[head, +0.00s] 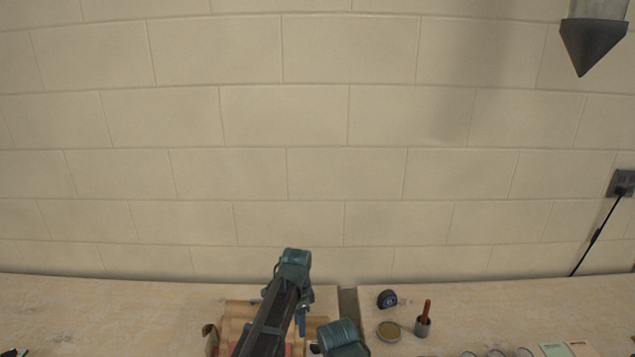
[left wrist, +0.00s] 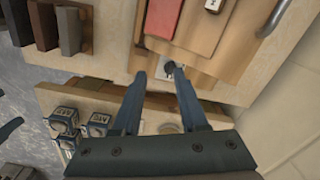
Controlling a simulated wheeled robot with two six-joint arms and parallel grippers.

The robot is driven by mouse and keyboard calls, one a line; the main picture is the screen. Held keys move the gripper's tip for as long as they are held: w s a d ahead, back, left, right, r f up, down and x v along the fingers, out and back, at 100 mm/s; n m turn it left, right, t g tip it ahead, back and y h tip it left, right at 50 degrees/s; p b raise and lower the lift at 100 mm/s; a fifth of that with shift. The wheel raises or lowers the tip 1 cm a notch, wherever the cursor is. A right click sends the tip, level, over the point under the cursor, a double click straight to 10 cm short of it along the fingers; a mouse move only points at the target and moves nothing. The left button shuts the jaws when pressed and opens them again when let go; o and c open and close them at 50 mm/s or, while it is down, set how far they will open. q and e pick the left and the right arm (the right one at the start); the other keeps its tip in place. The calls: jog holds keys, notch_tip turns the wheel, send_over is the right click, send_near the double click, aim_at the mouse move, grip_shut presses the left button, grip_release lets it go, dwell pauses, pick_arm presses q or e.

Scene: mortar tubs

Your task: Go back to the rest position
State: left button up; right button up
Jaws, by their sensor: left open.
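My left gripper (head: 301,322) shows small in the head view, hanging below the end of my dark arm link, over the wooden rack at the back of the bench. In the left wrist view its two dark fingers (left wrist: 162,98) are spread apart with nothing between them. Beyond the fingertips are a small white piece with a dark round part (left wrist: 166,72) and wooden boards. The gripper's height above them is hard to tell. A teal joint of mine shows at the bottom of the head view. My right gripper is not in view.
In the left wrist view, a red block (left wrist: 166,17) lies on the boards, with brown and dark blocks (left wrist: 68,30) and labelled cubes (left wrist: 64,117) at left. In the head view, a tape measure (head: 387,299), a round tub (head: 389,331) and a grey cup (head: 423,327) stand at right.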

pick_arm(q)
jog(key=s+a+n, duration=0.6)
jog(key=s+n, duration=0.1)
jog(key=s, duration=0.2)
jog(key=s+a+n, duration=0.6)
jog(key=s+n, duration=0.1)
jog(key=s, duration=0.1)
jog(key=s+d+f+m+b, duration=0.1)
jog(key=s+d, duration=0.1)
jog(key=d, duration=0.1)
jog(key=s+d+f+m+b, duration=0.1)
jog(key=s+d, duration=0.1)
jog(key=d, duration=0.2)
jog(key=s+d+f+m+y+b, duration=0.1)
jog(key=s+d+f+b, duration=0.1)
jog(key=d, duration=0.2)
jog(key=shift+m, duration=0.3)
